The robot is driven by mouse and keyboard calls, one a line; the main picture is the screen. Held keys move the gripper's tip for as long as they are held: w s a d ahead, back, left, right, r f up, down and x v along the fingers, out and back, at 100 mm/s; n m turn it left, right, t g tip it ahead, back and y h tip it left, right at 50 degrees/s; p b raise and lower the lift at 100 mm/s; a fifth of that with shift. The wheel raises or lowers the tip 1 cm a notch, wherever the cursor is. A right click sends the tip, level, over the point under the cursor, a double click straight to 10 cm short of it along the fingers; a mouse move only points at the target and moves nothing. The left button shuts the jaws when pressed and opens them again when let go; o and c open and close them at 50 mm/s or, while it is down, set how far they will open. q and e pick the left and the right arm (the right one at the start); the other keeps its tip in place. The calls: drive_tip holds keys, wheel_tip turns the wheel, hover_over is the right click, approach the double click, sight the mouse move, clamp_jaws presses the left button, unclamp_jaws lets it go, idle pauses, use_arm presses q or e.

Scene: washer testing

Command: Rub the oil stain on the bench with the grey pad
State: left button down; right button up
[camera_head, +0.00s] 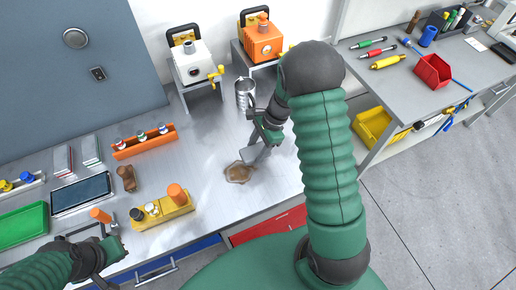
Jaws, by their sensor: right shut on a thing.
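The brown oil stain (239,172) lies on the bare metal bench (212,205) near its front middle. My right gripper (262,142) is shut on the grey pad (250,155), just above and to the right of the stain in the picture. The pad's lower end is close to the stain's upper edge; I cannot tell whether it touches. My fingers partly hide the pad. My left gripper (116,238) is at the lower left, by the bench's front edge, and its jaw opening is unclear.
A silver metal cup (244,92) stands just behind my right gripper. A yellow block with knobs (161,210) sits left of the stain. A white machine (193,65) and an orange machine (262,40) stand at the back. Bare bench surrounds the stain.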

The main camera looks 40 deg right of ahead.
wheel_tip(320, 180, up, 2)
drive_tip(key=shift+r+p, duration=0.1)
drive_tip(key=shift+p, duration=0.6)
drive_tip(key=shift+d+r+p, duration=0.2)
drive_tip(key=shift+r+p, duration=0.4)
drive_tip(key=shift+d+r, duration=0.15)
drive_tip(key=shift+d, duration=0.05)
drive_tip(key=shift+a, duration=0.3)
